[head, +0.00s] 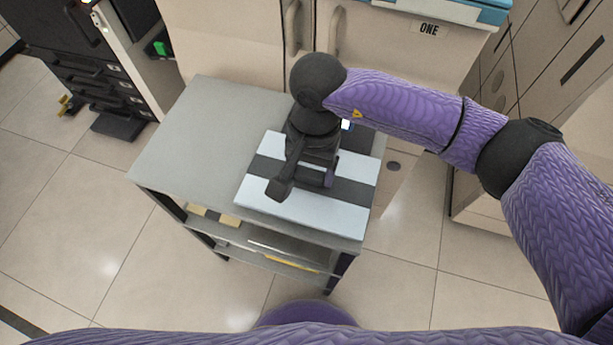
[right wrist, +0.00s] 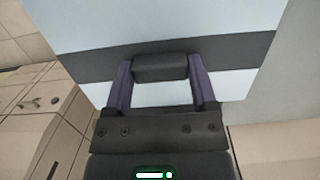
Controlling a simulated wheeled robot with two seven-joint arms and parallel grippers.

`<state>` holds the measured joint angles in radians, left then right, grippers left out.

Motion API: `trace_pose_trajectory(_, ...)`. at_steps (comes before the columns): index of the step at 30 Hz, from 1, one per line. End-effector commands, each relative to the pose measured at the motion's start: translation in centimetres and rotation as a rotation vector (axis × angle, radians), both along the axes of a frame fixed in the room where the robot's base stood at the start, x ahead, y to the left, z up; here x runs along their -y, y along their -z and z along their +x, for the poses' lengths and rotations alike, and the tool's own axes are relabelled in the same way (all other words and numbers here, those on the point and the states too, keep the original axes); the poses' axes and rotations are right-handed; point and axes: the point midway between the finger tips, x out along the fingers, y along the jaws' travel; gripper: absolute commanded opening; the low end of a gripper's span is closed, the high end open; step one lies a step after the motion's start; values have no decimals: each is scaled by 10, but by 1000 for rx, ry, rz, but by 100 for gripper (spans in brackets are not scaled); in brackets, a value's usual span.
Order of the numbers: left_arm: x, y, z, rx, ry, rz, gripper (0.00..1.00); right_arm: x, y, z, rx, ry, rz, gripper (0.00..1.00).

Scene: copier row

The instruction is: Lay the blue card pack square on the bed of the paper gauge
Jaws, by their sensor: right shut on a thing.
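The blue card pack (head: 290,210) is a flat light-blue slab with a dark grey band across it, at the right of the grey cart top. My right gripper (head: 305,178) is over it. In the right wrist view, its purple fingers (right wrist: 160,80) are shut on a dark raised block on the band of the pack (right wrist: 200,22). A dark part with a small lit display (head: 347,125), probably the paper gauge, shows behind the gripper, mostly hidden by my arm and the pack. I cannot tell whether the pack touches the bed. My left gripper is not in view.
The left of the grey cart top (head: 190,130) is bare. Its lower shelves (head: 270,250) hold a few flat items. A dark machine (head: 95,70) stands at the left.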

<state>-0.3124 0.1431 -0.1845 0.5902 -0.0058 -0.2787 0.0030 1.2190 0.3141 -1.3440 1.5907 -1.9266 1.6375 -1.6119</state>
Motion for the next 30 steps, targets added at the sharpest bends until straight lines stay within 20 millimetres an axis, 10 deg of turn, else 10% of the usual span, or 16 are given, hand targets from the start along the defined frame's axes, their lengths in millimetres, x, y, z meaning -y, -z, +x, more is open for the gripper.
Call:
trace_pose_trajectory(24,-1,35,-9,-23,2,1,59,15,-1,45,1,0,1,0)
trace_pose_trajectory(25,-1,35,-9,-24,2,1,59,15,-1,45,1,1,1,75)
trace_pose_trajectory(30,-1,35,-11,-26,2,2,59,15,-1,45,1,1,1,100)
